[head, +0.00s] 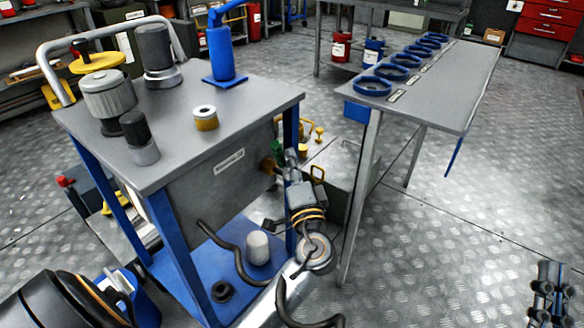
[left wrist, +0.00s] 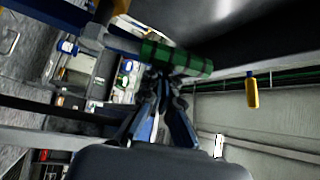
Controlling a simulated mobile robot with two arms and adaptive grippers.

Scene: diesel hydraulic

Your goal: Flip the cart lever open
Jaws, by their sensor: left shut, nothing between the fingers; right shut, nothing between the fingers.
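The cart (head: 238,110) has a grey top, grey side panels and blue legs. My left gripper (head: 291,158) is beside its right side, just below the top's edge, shut and empty. A yellow handle-like piece (left wrist: 252,92) hangs to the right, apart from the fingers. I cannot tell which part is the lever. My right gripper (head: 552,285) is shut and empty, low at the right.
A grey table (head: 455,85) with several blue rings stands right of the cart, with a narrow gap where my left arm is. A blue press-like tool (head: 223,55) and several containers stand on the cart top. The floor (head: 430,260) at front right is clear.

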